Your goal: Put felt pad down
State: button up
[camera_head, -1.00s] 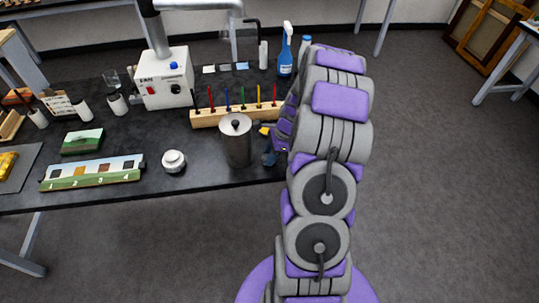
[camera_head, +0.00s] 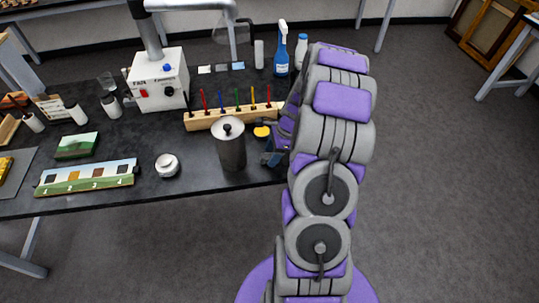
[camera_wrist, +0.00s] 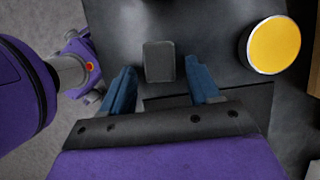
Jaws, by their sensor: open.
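A small dark grey rectangular pad (camera_wrist: 159,61), which looks like the felt pad, lies flat on the black tabletop (camera_wrist: 120,22) in the wrist view. My gripper (camera_wrist: 160,82) is open, with its blue fingers on either side of the pad's near end. There is a visible gap between the pad and each finger. In the head view my gripper (camera_head: 271,158) is at the table's right end, mostly hidden behind my arm, and the pad cannot be made out there.
A round yellow-topped item (camera_wrist: 273,45) is right of the pad; it also shows in the head view (camera_head: 262,132). A metal canister (camera_head: 231,148) stands left of my gripper. A wooden rack with coloured sticks (camera_head: 200,122) is behind.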

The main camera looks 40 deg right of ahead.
jog(key=a+p+v, duration=0.1)
jog(key=p+v, duration=0.2)
jog(key=v, duration=0.8)
jog(key=s+a+r+n+g, duration=0.1)
jog(key=a+r+n, duration=0.3)
jog(key=a, duration=0.3)
jog(key=a+r+n+g, duration=0.1)
jog(key=a+r+n, duration=0.25)
jog(key=a, duration=0.25)
jog(key=s+a+r+n+h, duration=0.1)
jog(key=s+a+r+n, duration=0.15)
jog(key=a, duration=0.25)
jog(key=s+a+r+n, duration=0.2)
jog(key=s+a+n, duration=0.15)
jog(key=a, duration=0.25)
jog(key=s+a+r+n+g+h, duration=0.1)
jog(key=s+a+n, duration=0.2)
jog(key=s+n, duration=0.2)
jog(key=s+a+r+n+g+h, duration=0.1)
jog(key=s+a+n, duration=0.3)
jog(key=s, duration=0.8)
jog(key=shift+n+h, duration=0.4)
jog(key=shift+n, duration=0.55)
